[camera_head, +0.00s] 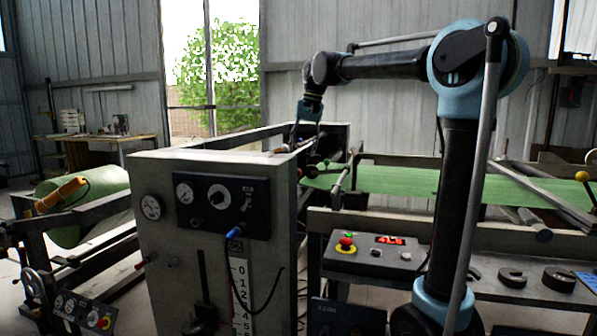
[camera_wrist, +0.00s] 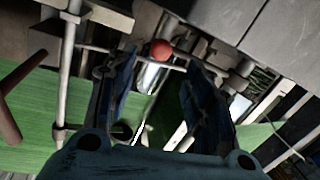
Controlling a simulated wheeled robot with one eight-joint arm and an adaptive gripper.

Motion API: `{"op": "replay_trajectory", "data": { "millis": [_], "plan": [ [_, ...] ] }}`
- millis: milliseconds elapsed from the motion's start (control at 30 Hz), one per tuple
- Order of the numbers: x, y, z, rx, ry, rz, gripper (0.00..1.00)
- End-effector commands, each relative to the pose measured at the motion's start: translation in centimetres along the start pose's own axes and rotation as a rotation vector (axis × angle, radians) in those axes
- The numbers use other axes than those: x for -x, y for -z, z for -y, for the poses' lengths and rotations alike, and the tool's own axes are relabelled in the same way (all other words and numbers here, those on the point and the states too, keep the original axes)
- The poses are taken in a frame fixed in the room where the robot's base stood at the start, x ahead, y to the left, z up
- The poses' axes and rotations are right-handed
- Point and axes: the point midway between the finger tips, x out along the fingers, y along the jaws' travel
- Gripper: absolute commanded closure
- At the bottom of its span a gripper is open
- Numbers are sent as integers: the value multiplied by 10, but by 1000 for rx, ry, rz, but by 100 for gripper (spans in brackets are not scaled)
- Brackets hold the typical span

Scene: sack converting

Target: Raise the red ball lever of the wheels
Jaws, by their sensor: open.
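The red ball (camera_wrist: 161,48) of the lever shows in the wrist view, beyond my fingertips and roughly between them. A thin rod runs by it among metal bars and rollers; I cannot tell the lever's angle. My gripper (camera_wrist: 163,64) is open, with a dark blue finger on each side and nothing held. In the head view my gripper (camera_head: 307,150) hangs down behind the grey cabinet, over the machine frame. The wheels cannot be told apart clearly.
The grey control cabinet (camera_head: 215,240) stands in front of my gripper. A green web (camera_head: 400,180) runs to the right, past a yellow ball lever (camera_head: 582,176). A control box (camera_head: 373,256) with a red button sits below. Rails and bars crowd the gripper.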

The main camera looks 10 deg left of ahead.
Motion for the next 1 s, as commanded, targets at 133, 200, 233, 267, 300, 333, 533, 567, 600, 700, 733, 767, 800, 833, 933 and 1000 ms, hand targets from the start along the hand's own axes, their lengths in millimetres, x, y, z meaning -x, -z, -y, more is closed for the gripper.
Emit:
{"op": "replay_trajectory", "data": {
  "millis": [133, 200, 233, 267, 300, 333, 533, 567, 600, 700, 733, 767, 800, 833, 933, 1000],
  "plan": [
    [-27, 0, 0, 0, 0, 0, 53],
    [-39, 0, 0, 0, 0, 0, 53],
    [-44, 0, 0, 0, 0, -1, 53],
    [-48, 0, 0, 0, 0, -1, 53],
    [-54, 0, 0, 0, 0, -1, 53],
    [-58, 0, 0, 0, 0, -1, 53],
    [-76, 0, 0, 0, 0, -1, 53],
    [-77, 0, 0, 0, 0, -1, 53],
    [-78, 0, 0, 0, 0, -1, 53],
    [-80, 0, 0, 0, 0, -1, 53],
    [-80, 0, 0, 0, 0, -1, 53],
    [-80, 0, 0, 0, 0, -1, 53],
    [-80, 0, 0, 0, 0, -1, 53],
    [-80, 0, 0, 0, 0, -1, 53],
    [-80, 0, 0, 0, 0, -1, 57],
    [-80, 0, 0, 0, 0, -1, 73]
  ]
}}
